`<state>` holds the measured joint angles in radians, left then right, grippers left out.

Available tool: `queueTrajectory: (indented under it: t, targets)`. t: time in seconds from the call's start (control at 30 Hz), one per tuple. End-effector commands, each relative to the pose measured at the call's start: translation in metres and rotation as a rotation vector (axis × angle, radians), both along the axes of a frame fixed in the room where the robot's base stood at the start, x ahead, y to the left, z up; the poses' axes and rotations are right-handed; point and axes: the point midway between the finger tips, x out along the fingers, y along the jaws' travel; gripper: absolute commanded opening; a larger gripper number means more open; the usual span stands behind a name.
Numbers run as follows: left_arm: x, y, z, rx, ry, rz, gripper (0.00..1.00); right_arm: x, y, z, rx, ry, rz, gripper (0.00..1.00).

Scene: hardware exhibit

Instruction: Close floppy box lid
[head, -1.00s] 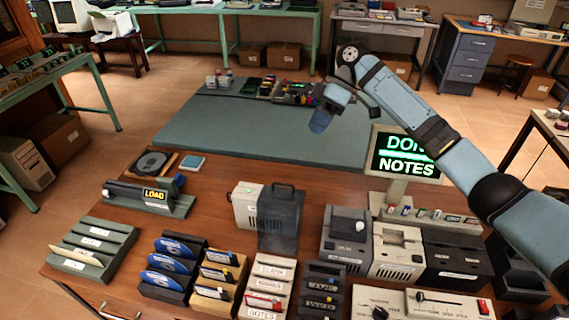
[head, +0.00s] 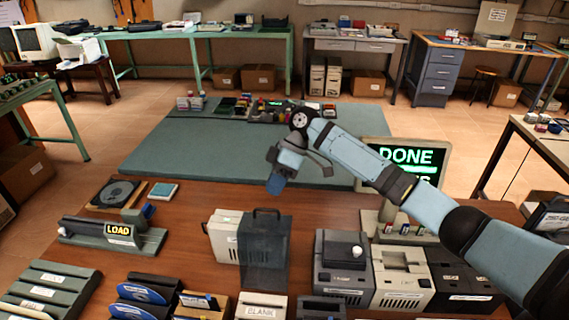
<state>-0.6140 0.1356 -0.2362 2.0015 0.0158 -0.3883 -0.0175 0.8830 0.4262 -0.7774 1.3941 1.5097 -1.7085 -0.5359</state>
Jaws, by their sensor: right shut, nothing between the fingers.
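The floppy box is a small beige case (head: 222,236) on the wooden table, near the middle of the head view. Its smoky, see-through dark lid (head: 264,252) with a handle at the top stands upright at its right side, apparently open. The lid covers part of what lies behind it. My right gripper (head: 275,185) points down above the far part of the table, beyond and above the lid. It is shut and empty, apart from the box. My left gripper is out of view.
A LOAD drive unit (head: 112,233) stands to the left, and grey and cream drives (head: 398,278) to the right. Disk racks (head: 140,292) line the front. A DONE screen (head: 408,158) stands behind the drives. Wood between the box and the blue-green mat (head: 190,145) is clear.

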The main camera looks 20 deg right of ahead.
Motion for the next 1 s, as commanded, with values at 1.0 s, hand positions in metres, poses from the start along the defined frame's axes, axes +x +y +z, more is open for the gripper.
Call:
queueTrajectory:
  t: [1.0]
  targets:
    - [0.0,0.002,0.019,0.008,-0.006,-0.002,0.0,-0.044,0.019,0.009,-0.021,-0.051,0.002,0.0]
